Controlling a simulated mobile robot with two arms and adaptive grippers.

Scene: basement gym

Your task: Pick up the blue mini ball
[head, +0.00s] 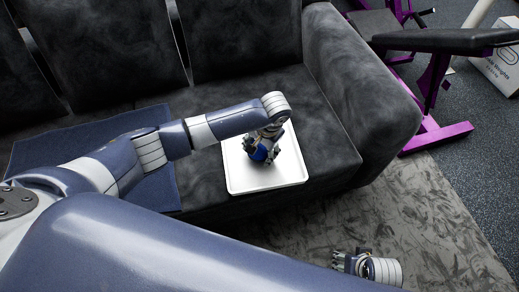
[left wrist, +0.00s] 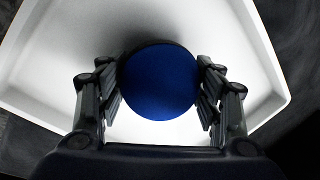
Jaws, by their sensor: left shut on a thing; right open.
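The blue mini ball (left wrist: 160,82) is between the two fingers of my left gripper (left wrist: 161,95) in the left wrist view, with both fingers against its sides. In the head view the ball (head: 260,154) is partly hidden by my left gripper (head: 263,150), which is over the white tray (head: 292,175) on the sofa seat. I cannot tell whether the ball touches the tray. The tray also fills much of the left wrist view (left wrist: 240,40). My right gripper (head: 339,261) is open and empty, low over the grey rug.
The dark grey sofa (head: 365,110) has its armrest just right of the tray. A blue towel (head: 60,145) lies on the seat at left. A purple-framed bench (head: 432,105) and a white box (head: 497,68) stand at the upper right. The rug (head: 430,215) in front looks clear.

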